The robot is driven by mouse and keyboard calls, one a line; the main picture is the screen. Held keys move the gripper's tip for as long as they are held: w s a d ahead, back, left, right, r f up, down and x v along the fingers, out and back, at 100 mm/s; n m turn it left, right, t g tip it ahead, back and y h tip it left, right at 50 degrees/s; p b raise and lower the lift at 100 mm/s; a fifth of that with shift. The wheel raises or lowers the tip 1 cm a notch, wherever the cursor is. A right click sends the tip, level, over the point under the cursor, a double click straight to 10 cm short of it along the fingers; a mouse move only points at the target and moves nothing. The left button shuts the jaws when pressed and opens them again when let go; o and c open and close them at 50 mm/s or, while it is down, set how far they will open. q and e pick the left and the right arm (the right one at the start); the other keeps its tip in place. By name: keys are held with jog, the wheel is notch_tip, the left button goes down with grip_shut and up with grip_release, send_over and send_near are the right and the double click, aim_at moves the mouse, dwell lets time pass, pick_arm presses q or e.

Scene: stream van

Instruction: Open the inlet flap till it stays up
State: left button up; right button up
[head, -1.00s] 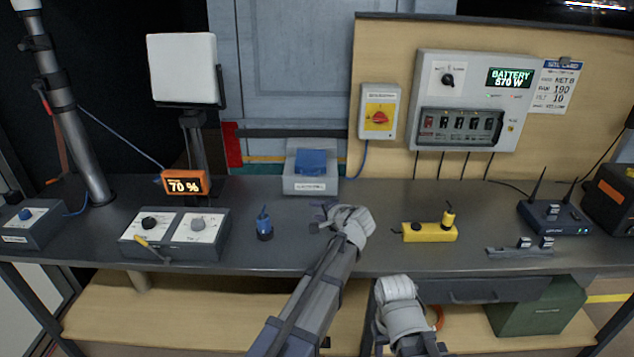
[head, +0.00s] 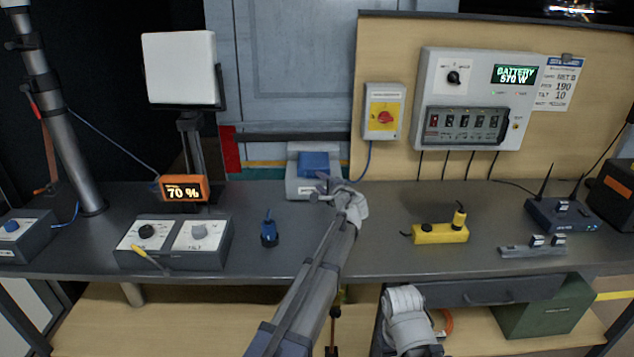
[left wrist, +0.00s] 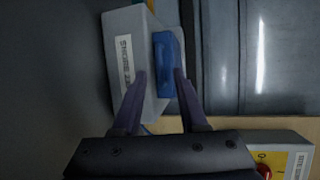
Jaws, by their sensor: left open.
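The inlet is a grey box (head: 305,188) with a label on its front, at the back of the bench. Its blue flap (head: 314,164) is down against the box. In the left wrist view the flap (left wrist: 167,60) shows beside the labelled grey housing (left wrist: 124,58). My left gripper (head: 328,184) is at the front of the box, just short of the flap. In the left wrist view its two fingers (left wrist: 160,76) are apart and empty, with the flap's near end between and beyond the tips. Contact cannot be told. Only part of my right arm shows, low in the head view.
A blue-topped plug (head: 269,230) stands left of my left arm. A switch box with a red knob (head: 383,112) hangs on the panel right of the inlet. The bench between them is clear.

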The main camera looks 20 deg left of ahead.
aim_at(314, 177)
pick_arm(q)
jog(key=shift+x, duration=1.55)
jog(key=shift+c, duration=0.2)
grip_shut()
